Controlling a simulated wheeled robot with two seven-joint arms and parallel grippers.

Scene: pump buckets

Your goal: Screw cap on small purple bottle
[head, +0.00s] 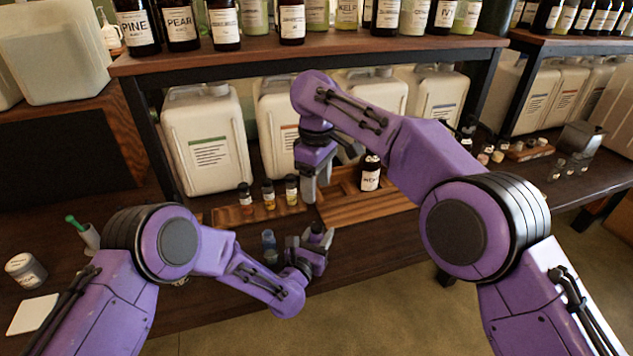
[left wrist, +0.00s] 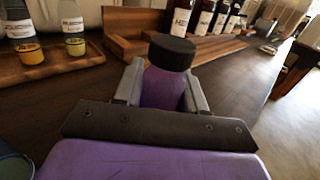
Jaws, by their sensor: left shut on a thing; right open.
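The small purple bottle (left wrist: 162,88) stands upright between the fingers of my left gripper (left wrist: 166,92) in the left wrist view. A black ribbed cap (left wrist: 171,52) sits on top of its neck; I cannot tell how tight it is. In the head view my left gripper (head: 316,238) is low over the front of the table, and the bottle is hard to make out there. My right gripper (head: 318,180) is open and empty, pointing down near the wooden tray, behind and above the left one. It does not show in the left wrist view.
A wooden tray (head: 345,214) holds a dark labelled bottle (head: 370,174). A bluish cup (head: 268,240) is just left of my left gripper. White jugs (head: 204,140) line the back under a shelf.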

